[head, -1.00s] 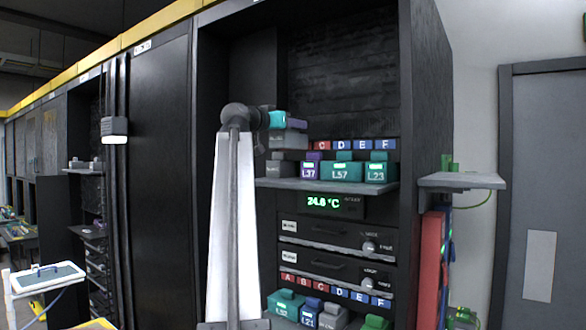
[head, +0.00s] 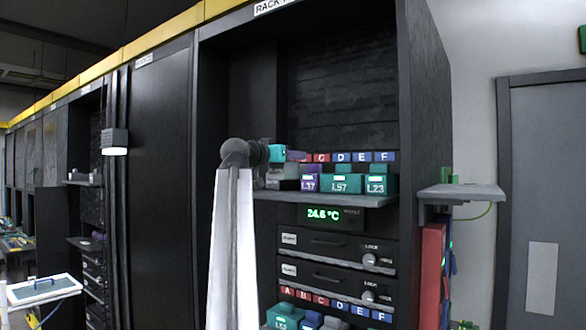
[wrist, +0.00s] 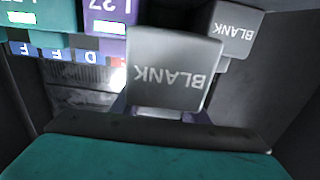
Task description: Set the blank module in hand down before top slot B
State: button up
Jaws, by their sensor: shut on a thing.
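My gripper (head: 293,155) reaches in over the left end of the rack's upper shelf in the head view, and its jaws (wrist: 158,112) show in the wrist view. They are shut on a grey blank module (wrist: 162,72), its BLANK lettering upside down in the wrist view. A second grey blank module (wrist: 234,33) stands farther off at the upper right there. In the head view, grey module faces (head: 284,171) show beneath my gripper, left of the purple L37 module (head: 310,183). The slot B label is hidden there. I cannot tell whether the held module touches the shelf.
The upper shelf (head: 330,199) also bears teal modules L57 (head: 341,184) and L23 (head: 377,184). Labels C to F (head: 350,157) run behind them. The rack's side wall (head: 430,110) bounds the right. Space above the labels is clear.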

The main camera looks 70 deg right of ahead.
aim_at(276, 167)
jog(key=shift+f+p, duration=0.65)
jog(key=shift+f, duration=1.2)
jog(key=o, duration=0.8)
jog(key=shift+a, duration=0.1)
jog(key=b+v, duration=0.3)
jog(key=v, duration=0.8)
jog(key=shift+w+a+b, duration=0.15)
jog(key=shift+a+b, duration=0.2)
jog(key=shift+a, duration=0.05)
